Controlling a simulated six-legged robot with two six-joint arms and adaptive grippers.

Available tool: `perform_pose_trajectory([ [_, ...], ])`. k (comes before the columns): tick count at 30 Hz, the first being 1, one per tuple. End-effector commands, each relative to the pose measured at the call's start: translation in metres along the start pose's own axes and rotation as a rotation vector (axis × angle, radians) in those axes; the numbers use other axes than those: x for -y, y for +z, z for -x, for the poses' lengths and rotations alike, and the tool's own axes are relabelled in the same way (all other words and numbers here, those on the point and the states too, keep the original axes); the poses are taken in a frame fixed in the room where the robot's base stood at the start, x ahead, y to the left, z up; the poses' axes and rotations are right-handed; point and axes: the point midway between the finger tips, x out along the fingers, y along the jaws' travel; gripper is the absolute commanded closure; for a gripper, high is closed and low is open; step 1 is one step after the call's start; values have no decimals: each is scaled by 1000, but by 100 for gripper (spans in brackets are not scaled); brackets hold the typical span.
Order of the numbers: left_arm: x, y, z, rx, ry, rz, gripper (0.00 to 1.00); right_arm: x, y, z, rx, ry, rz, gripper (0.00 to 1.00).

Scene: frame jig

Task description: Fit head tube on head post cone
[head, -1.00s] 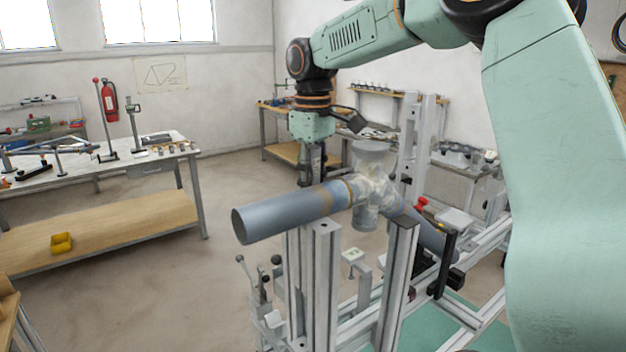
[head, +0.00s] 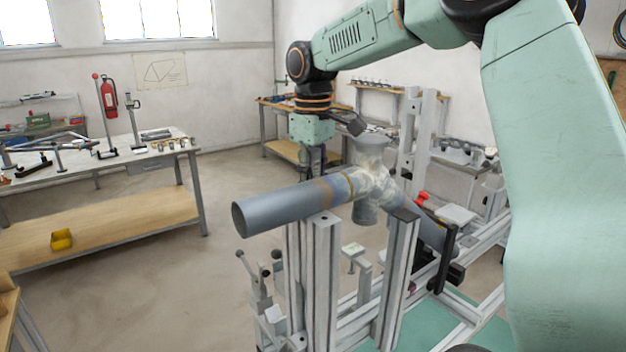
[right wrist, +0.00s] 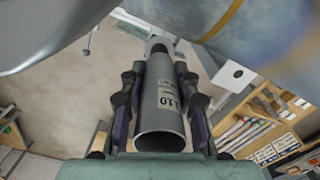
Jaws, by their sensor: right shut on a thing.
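My right gripper (head: 313,160) points down behind a large blue-grey tube in the head view, which hides its fingertips. My left gripper is not in view.
The large blue-grey tube (head: 285,208) and its mottled joint (head: 372,180) lie across the jig, close to my right gripper. Upright jig posts (head: 325,265) stand below. A bench (head: 110,158) stands at the left. The floor between bench and jig is clear.

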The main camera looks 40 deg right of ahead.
Motion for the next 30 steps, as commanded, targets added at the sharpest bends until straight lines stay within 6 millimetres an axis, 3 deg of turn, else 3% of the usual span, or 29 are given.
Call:
perform_pose_trajectory([
  [10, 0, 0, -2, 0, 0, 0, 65, 0, 0, -6, 0, 0, 0, 100],
  [11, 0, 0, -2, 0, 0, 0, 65, 0, 0, -6, -1, 0, 0, 67],
  [20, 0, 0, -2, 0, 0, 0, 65, 0, 0, -6, 0, 0, 0, 42],
  [30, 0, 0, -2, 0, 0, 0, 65, 0, 0, -3, -1, 1, 0, 42],
])
